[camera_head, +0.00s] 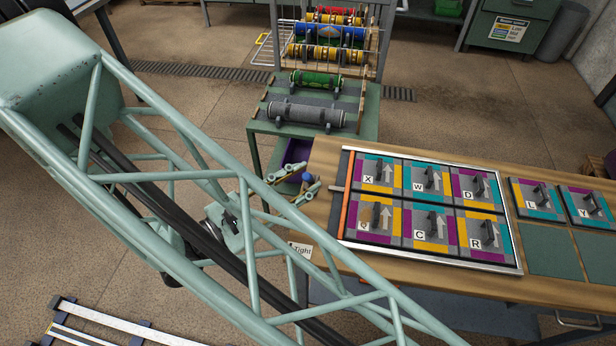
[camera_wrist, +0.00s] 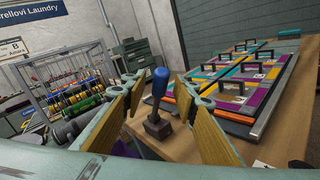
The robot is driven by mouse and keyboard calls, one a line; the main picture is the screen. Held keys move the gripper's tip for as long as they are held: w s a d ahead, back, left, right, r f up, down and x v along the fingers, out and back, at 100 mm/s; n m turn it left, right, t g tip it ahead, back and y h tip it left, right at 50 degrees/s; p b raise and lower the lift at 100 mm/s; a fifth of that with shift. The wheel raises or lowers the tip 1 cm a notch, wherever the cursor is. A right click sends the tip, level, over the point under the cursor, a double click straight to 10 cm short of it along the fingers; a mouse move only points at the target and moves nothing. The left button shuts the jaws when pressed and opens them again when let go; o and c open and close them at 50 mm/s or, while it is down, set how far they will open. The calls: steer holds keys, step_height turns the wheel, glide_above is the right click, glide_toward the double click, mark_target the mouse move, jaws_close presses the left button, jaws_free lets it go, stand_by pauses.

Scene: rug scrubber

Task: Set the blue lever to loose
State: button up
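The blue lever has a rounded blue knob (camera_head: 308,178) at the left end of the wooden table. In the wrist view the blue knob (camera_wrist: 160,82) tops a dark shaft on a small dark base (camera_wrist: 157,125), standing nearly upright. My gripper (camera_head: 301,180) is open, its two wood-faced fingers spread on either side of the lever. In the wrist view the lever shows in the gap between the fingertips (camera_wrist: 160,92); I cannot tell whether either finger touches it. A white label (camera_head: 299,249) reading "Tight" lies near the table's left edge; no "loose" label is readable.
A metal-framed tray (camera_head: 430,264) of coloured rug tiles with handles lies right of the lever, with an orange bar (camera_head: 350,208) along its left side. A green roller stand (camera_head: 315,95) is behind. A purple bin (camera_head: 296,152) sits beside the table.

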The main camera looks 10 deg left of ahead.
steer(key=shift+x, duration=0.9)
jaws_close()
